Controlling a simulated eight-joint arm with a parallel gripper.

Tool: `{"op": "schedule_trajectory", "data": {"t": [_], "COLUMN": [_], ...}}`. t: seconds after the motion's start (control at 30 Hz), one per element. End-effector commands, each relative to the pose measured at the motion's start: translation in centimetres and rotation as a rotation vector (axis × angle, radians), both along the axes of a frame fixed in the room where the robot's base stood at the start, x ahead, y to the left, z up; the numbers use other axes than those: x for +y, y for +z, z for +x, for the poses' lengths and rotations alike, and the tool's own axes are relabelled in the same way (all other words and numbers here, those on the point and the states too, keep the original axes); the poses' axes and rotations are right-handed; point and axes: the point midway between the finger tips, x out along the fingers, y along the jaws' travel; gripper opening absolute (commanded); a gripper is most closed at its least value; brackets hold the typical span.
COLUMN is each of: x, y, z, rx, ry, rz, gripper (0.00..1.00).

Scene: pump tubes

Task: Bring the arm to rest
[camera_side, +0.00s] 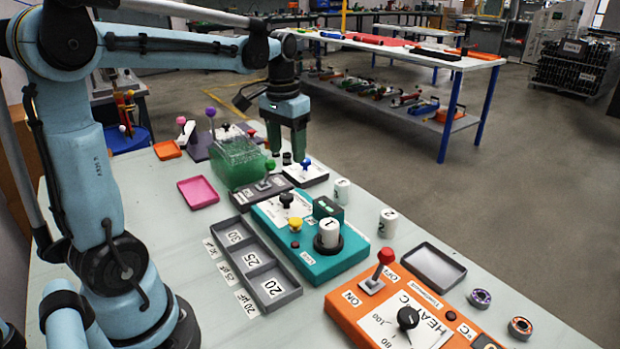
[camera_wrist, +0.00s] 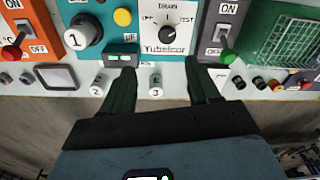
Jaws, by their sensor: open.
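My gripper (camera_side: 287,150) hangs above the table's far side with its green fingers pointing down, near the grey switch box with a green lever (camera_side: 270,165). In the wrist view my gripper (camera_wrist: 157,72) has its fingers apart with nothing between them. The teal box (camera_side: 345,262) holds an upright white cylinder marked 1 (camera_side: 330,233). White cylinders marked 2 (camera_side: 387,223) and 3 (camera_side: 342,191) stand on the table beside the teal box. They also show in the wrist view as cylinder 2 (camera_wrist: 98,86) and cylinder 3 (camera_wrist: 156,86).
The orange heater box (camera_side: 345,308) with a red lever stands at the front right, next to a grey square tray (camera_side: 434,265). A three-part grey tray (camera_side: 290,296) lies left of the teal box. A green rack (camera_side: 236,160) and a pink tray (camera_side: 198,192) are farther back.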

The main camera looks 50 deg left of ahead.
Motion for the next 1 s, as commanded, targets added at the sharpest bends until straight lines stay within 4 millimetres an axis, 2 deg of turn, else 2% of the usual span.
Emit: {"op": "schedule_trajectory", "data": {"t": [0.2,0.5,0.7,1.0], "x": [-5.3,-11.4,-13.6,-14.2], "y": [-0.1,-2.0,-3.4,-3.8], "z": [-1.9,-5.0,-6.4,-6.7], "rx": [-0.164,-0.416,-0.531,-0.569], "ry": [-0.075,-0.172,-0.213,-0.223], "rz": [0.047,0.069,0.060,0.055], "gripper": [0.61,0.61,0.61,0.61]}}
